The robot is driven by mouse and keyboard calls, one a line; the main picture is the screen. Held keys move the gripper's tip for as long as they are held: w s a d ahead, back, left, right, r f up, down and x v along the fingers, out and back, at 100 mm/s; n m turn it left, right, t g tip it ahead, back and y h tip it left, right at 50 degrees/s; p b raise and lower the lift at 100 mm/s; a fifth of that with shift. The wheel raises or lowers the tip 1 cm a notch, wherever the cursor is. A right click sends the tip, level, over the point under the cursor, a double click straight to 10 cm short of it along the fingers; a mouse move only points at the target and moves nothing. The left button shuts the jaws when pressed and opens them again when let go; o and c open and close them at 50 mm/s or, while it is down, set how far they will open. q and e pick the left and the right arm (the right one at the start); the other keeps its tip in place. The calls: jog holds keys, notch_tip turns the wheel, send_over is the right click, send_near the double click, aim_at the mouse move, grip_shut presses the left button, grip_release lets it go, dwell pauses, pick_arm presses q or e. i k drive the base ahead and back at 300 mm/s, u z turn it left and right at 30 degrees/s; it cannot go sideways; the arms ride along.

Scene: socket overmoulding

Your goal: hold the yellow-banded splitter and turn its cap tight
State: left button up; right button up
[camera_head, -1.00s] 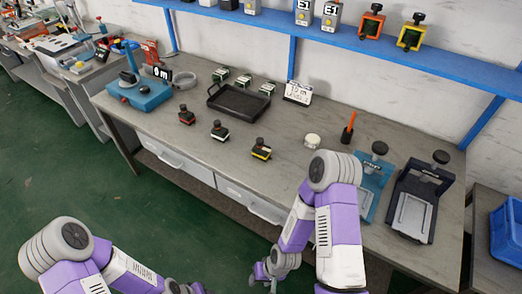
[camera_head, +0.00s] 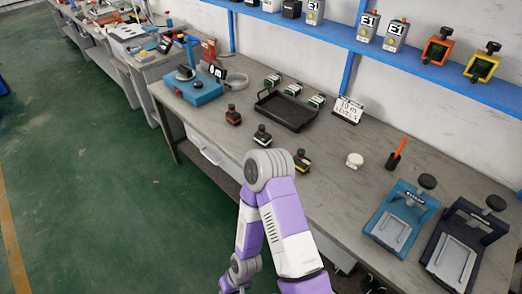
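The yellow-banded splitter (camera_head: 302,163) stands on the workbench near its front edge, just right of my arm's rounded joint. It is a small dark block with a black knob-like cap (camera_head: 301,154) on top. Nothing grips it. My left gripper is out of view.
Two similar splitters, one white-banded (camera_head: 262,136) and one red-banded (camera_head: 233,115), stand to the left. A black tray (camera_head: 286,112) lies behind. A round white piece (camera_head: 354,160) and an orange-handled tool (camera_head: 396,153) stand right, before blue (camera_head: 401,218) and dark (camera_head: 466,244) fixtures.

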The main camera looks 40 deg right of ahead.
aim_at(301, 152)
jog(key=u, duration=0.75)
jog(key=i, duration=1.4)
jog(key=z, duration=2.4)
